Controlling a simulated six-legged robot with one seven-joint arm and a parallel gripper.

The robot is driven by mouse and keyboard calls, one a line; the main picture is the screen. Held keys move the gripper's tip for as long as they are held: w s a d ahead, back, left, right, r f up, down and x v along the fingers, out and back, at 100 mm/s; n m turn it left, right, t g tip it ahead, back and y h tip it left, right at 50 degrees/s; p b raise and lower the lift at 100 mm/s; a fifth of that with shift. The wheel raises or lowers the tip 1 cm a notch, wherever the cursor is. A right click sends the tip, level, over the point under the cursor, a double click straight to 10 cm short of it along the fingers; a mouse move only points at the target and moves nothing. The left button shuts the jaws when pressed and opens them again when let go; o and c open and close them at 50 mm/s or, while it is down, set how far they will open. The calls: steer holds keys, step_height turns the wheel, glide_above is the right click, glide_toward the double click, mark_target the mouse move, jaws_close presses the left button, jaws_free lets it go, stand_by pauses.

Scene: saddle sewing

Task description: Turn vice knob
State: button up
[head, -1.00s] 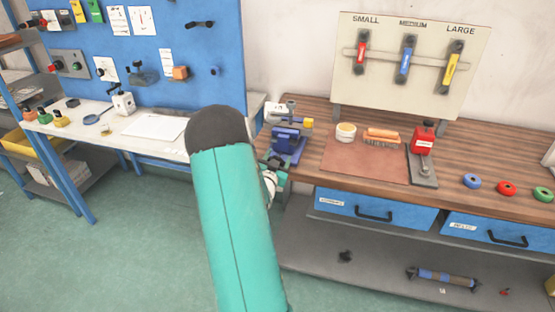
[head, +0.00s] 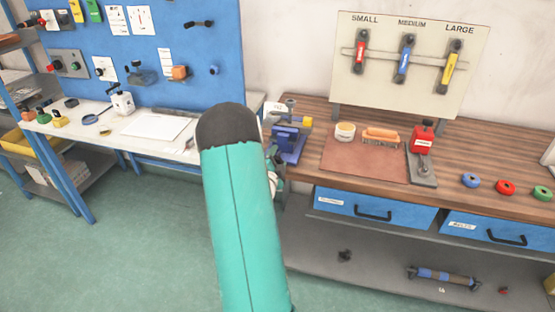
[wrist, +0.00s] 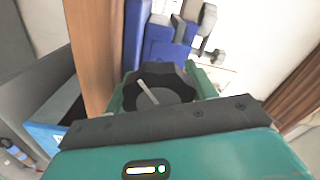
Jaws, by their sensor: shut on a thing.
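The blue vice (head: 289,137) is fixed at the left end of the wooden workbench, partly hidden behind my teal arm. Its blue body (wrist: 165,45) also shows in the wrist view. The black lobed vice knob (wrist: 172,88) with a pale line across it faces the wrist camera. My gripper (wrist: 160,88) has a teal finger on each side of the knob and is shut on it. In the head view my gripper (head: 275,170) is mostly hidden behind my arm, below and in front of the vice.
Blue drawers (head: 375,209) hang below the top. A white table (head: 75,131) and blue pegboard (head: 150,60) stand left. The green floor between is clear.

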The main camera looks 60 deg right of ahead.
steer(key=shift+m, duration=0.7)
steer(key=o, duration=1)
steer(key=shift+a, duration=0.1)
steer(key=shift+f, duration=0.1)
